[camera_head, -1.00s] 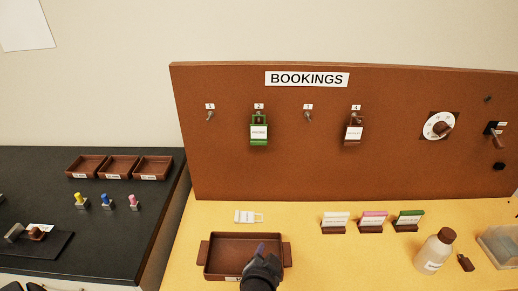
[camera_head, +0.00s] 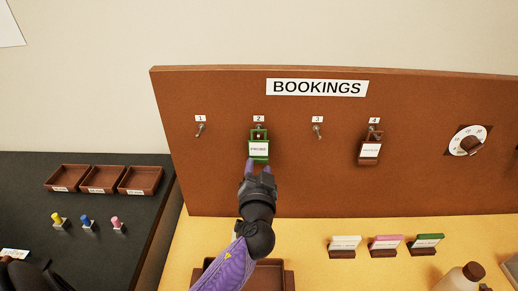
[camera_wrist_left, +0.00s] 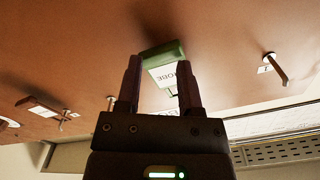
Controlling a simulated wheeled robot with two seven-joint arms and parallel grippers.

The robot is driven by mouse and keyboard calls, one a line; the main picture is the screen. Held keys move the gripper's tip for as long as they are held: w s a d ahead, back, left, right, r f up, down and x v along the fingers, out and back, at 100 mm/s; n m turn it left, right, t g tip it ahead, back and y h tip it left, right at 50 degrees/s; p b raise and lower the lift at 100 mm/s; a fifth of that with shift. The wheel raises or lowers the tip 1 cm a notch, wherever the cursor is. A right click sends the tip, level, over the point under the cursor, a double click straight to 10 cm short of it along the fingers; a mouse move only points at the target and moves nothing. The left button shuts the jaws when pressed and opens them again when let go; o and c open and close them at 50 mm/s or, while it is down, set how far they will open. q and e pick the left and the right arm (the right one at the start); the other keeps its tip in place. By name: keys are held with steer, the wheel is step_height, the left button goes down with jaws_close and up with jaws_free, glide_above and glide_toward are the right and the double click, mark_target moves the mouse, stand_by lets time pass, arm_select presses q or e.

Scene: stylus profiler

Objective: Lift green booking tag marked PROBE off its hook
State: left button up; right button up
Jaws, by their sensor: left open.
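The green tag (camera_head: 258,159) with a white label hangs on hook 2 of the brown BOOKINGS board (camera_head: 212,172). In the left wrist view the green tag (camera_wrist_left: 164,50) shows part of its label, reading "OBE", between and beyond the fingers. My left gripper (camera_head: 259,169) is open, at the tag's lower edge in the head view. In the left wrist view its two fingers (camera_wrist_left: 157,84) stand on either side of the label; I cannot tell whether they touch it.
A brown tag (camera_head: 369,152) hangs on hook 4; hooks 1 (camera_head: 200,130) and 3 (camera_head: 317,131) are bare. A dial (camera_head: 468,141) is at the board's right.

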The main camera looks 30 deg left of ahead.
arm_select(q)
steer(key=shift+x, duration=0.8)
jaws_close()
stand_by(0.4)
steer(key=shift+r, duration=0.15)
stand_by(0.8)
steer(key=shift+r, duration=0.4)
steer(key=shift+s+d+f, duration=0.1)
